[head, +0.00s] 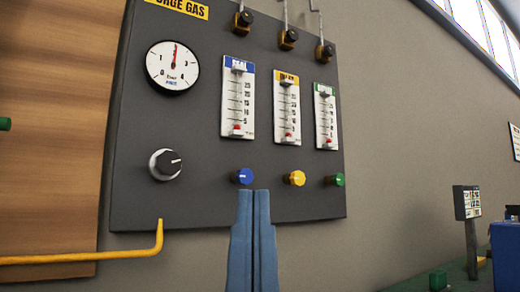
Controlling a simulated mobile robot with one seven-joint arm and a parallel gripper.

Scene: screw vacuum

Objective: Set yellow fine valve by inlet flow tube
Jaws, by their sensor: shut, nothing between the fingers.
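A dark purge gas panel (200,195) fills the middle of the head view. The yellow valve knob (295,178) sits low on it, between a blue knob (242,176) and a green knob (335,180). Above the yellow knob is the yellow-labelled flow tube (287,108), with a red float (288,136) near its bottom. Blue-labelled and green-labelled tubes flank it, their floats also low. My gripper (254,192) is shut and empty, fingers pointing up. In the picture its tips are just below the blue knob and left of the yellow one; whether they touch anything cannot be told.
A round gauge (173,66) and a black knob (165,164) are on the panel's left. A yellow pipe (90,258) runs at lower left. A small display on a post (467,202) and a blue box (505,248) stand at right.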

